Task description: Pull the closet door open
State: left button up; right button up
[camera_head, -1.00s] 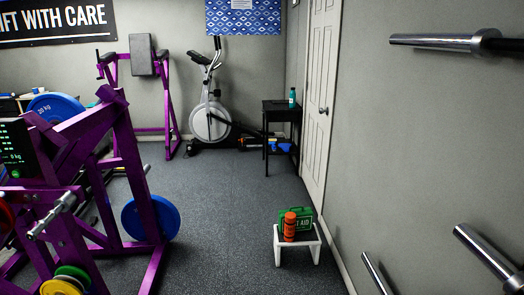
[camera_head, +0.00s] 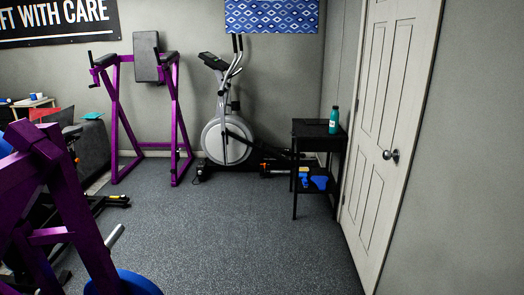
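The closet door (camera_head: 382,120) is a white panelled door in the right wall, and it looks shut. Its round metal knob (camera_head: 391,155) is on the right side of the door, at about mid-height. Neither of my grippers shows in the head view, so I cannot see their state or their distance from the knob.
A small black table (camera_head: 318,130) with a teal bottle (camera_head: 334,120) on it stands by the door's far edge. An elliptical trainer (camera_head: 225,130) and a purple frame (camera_head: 120,125) stand at the back. A purple rack (camera_head: 65,200) is at the left. Dark floor (camera_head: 230,235) ahead is clear.

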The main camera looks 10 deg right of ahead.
aim_at(397, 33)
jog(key=i+j, duration=0.1)
jog(key=i, duration=0.35)
jog(key=i+j+z, duration=0.15)
jog(key=i, duration=0.35)
jog(key=i+j, duration=0.1)
jog(key=i, duration=0.35)
jog(key=i+j+z, duration=0.1)
jog(key=i, duration=0.4)
jog(key=i+z, duration=0.45)
jog(key=i+j+z, duration=0.25)
jog(key=i+z, duration=0.2)
jog(key=i+j+z, duration=0.45)
jog(key=l, duration=0.1)
